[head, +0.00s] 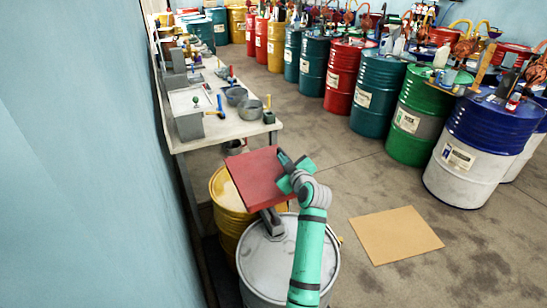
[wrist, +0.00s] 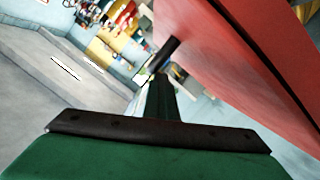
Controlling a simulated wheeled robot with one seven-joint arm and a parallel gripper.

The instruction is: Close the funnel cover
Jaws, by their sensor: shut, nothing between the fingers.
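The funnel cover, a flat red square panel (head: 258,180), stands raised and tilted above the drums in the lower middle of the head view. In the wrist view its red face (wrist: 235,55) fills the upper right. A grey bracket (head: 271,222) shows under its lower edge. My gripper (head: 283,158) is at the cover's upper right edge, with my green arm reaching up from below. In the wrist view the fingertips (wrist: 170,48) are together and empty, close beside the red panel. I cannot tell whether they touch it. The funnel opening is hidden.
A pale grey drum (head: 255,265) stands under the bracket, with a yellow drum (head: 229,207) behind it. A workbench (head: 230,128) with pots and tools runs along the left wall. Drums line the right. A cardboard sheet (head: 397,235) lies on otherwise open floor.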

